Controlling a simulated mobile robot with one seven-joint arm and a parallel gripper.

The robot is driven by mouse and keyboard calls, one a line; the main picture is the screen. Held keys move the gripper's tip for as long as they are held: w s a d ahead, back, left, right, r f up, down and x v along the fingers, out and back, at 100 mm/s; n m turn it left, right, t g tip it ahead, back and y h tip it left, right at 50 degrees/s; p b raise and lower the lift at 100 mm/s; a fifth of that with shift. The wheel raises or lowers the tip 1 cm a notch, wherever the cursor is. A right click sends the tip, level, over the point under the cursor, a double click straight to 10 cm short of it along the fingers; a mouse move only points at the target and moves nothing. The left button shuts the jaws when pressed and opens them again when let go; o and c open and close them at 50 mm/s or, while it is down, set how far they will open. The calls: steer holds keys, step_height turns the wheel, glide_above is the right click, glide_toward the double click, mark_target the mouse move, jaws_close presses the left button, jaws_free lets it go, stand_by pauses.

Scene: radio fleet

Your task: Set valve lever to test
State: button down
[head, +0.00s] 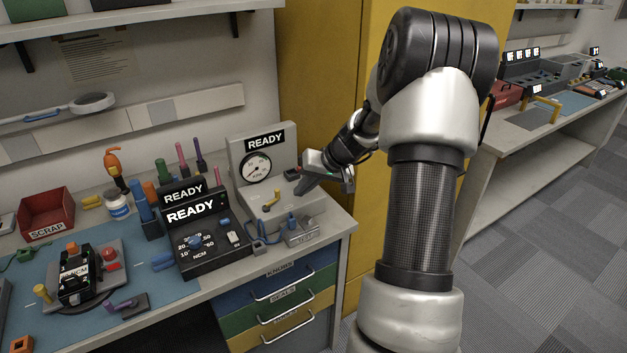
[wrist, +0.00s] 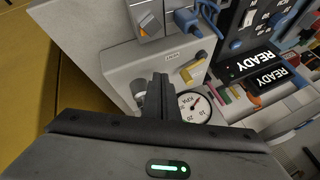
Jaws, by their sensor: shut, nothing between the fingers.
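The yellow valve lever (head: 270,200) sits on top of the grey gauge fixture (head: 308,209). It also shows in the wrist view (wrist: 188,70), close to a small white label that seems to read VENT (wrist: 172,56). The round dial gauge (head: 257,168) stands upright behind the lever, under a READY sign. My gripper (head: 301,190) is shut and empty above the fixture, to the right of the lever. In the wrist view my closed fingers (wrist: 160,82) are apart from the lever and partly hide a silver fitting (wrist: 138,94).
A black READY box (head: 208,240) with a blue knob stands left of the fixture. A small grey block (head: 302,235) with a blue part sits in front, near the bench edge. A yellow cabinet (head: 322,60) rises close behind my arm.

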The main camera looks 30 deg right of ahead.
steer(key=shift+w+a+r, duration=0.1)
steer(key=shift+w+a, duration=0.25)
steer(key=shift+a, duration=0.45)
steer(key=shift+w+a+r, duration=0.1)
steer(key=shift+w+a, duration=0.2)
steer(key=shift+a, duration=0.45)
